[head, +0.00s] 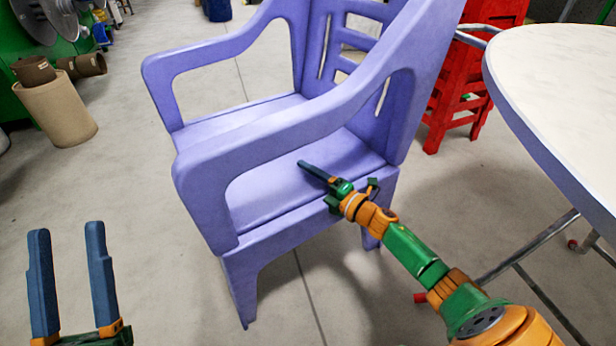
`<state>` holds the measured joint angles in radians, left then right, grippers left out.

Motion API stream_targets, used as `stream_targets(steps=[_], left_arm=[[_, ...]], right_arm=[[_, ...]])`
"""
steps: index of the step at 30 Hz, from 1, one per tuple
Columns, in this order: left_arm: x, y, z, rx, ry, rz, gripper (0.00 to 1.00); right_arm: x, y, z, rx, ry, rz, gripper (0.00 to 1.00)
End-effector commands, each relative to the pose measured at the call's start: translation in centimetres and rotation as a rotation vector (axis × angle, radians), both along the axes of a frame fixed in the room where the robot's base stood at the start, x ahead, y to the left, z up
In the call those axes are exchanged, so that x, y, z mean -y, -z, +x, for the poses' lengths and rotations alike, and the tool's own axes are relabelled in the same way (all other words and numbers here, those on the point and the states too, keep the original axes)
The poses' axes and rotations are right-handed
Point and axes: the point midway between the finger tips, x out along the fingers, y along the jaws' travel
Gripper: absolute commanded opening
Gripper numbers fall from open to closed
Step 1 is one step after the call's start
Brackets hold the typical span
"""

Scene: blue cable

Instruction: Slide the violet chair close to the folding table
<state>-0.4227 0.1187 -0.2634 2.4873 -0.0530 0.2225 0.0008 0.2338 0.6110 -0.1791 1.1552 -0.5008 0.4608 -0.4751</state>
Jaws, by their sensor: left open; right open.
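The violet chair (262,190) stands upright in the middle of the head view, with armrests and a slatted back. The folding table (560,80) is at the right, with a pale round top and thin metal legs; a floor gap shows between it and the chair. My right gripper (312,172) is in front of the chair's near side, by the seat under the near armrest; I cannot tell whether it touches. It is open, seen nearly edge-on. My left gripper (68,240) is open and empty at the lower left, apart from the chair.
Red stacked stools (462,90) stand behind the chair, near the table. A tan cylinder (58,110) and brown rolls (35,70) are at the left beside a green machine (75,50). A blue bin (217,9) is at the back. Concrete floor (130,200) is clear left of the chair.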

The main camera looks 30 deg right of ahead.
Motion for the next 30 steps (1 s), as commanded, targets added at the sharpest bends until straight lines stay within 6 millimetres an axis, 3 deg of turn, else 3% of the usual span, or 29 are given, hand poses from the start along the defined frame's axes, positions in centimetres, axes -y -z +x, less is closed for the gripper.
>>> stream_targets(steps=[8,11,21,30], left_arm=[[0.0,0.0,0.1,-0.004,-0.001,0.002,0.52],[0.0,0.8,0.8,-0.064,-0.008,0.017,0.52],[-0.4,8.2,4.3,-0.489,-0.046,0.115,0.52],[-1.2,14.6,4.3,-0.815,-0.069,0.186,0.52]], right_arm=[[0.1,-0.1,0.0,0.001,0.002,0.000,0.66],[0.2,-0.1,-0.5,0.000,0.003,0.001,0.66],[1.2,-0.2,-3.5,-0.002,0.001,0.002,0.66],[2.0,-0.2,-6.1,0.000,0.001,0.001,0.66]])
